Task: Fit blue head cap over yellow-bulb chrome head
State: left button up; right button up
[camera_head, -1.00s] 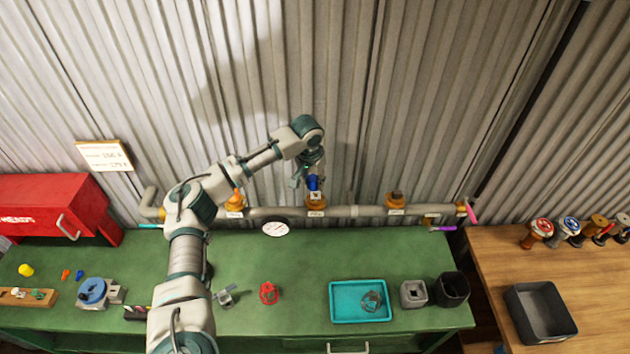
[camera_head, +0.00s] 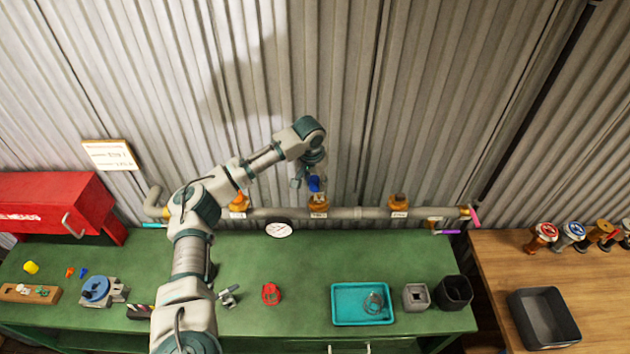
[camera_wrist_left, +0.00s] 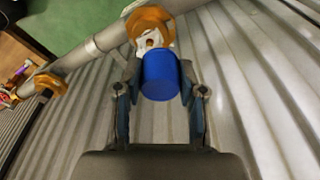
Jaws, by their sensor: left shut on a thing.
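The blue head cap (camera_head: 314,184) is a small blue cylinder. My left gripper (camera_wrist_left: 160,88) is shut on it, with one finger on each side of the cap (camera_wrist_left: 160,76). In the head view my left gripper (camera_head: 312,181) is at the pipe, just above the middle brass fitting (camera_head: 318,205). In the wrist view this orange-brass fitting (camera_wrist_left: 150,22) lies just beyond the cap, with a pale part and a small brownish spot in it. The cap hides part of it. I cannot make out a chrome head or a yellow bulb clearly. My right gripper is not in view.
A grey pipe (camera_head: 365,213) runs along the corrugated wall, with other brass fittings left (camera_head: 238,203) and right (camera_head: 398,203). The bench's middle is mostly clear.

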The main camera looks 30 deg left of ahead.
pick_arm(q)
jog(key=shift+d, duration=0.1)
jog(key=shift+d+r, duration=0.1)
jog(key=shift+d, duration=0.5)
jog(key=shift+d+f, duration=0.15)
jog(key=shift+f, duration=0.05)
jog(key=shift+a+f, duration=0.4)
jog(key=shift+f, duration=0.05)
jog(key=shift+a+r, duration=0.1)
jog(key=shift+a, duration=0.05)
jog(key=shift+r, duration=0.15)
jog(key=shift+d+r, duration=0.25)
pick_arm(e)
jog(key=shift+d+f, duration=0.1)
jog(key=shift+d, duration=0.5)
pick_arm(q)
jog(key=shift+a, duration=0.1)
jog(key=shift+d, duration=0.3)
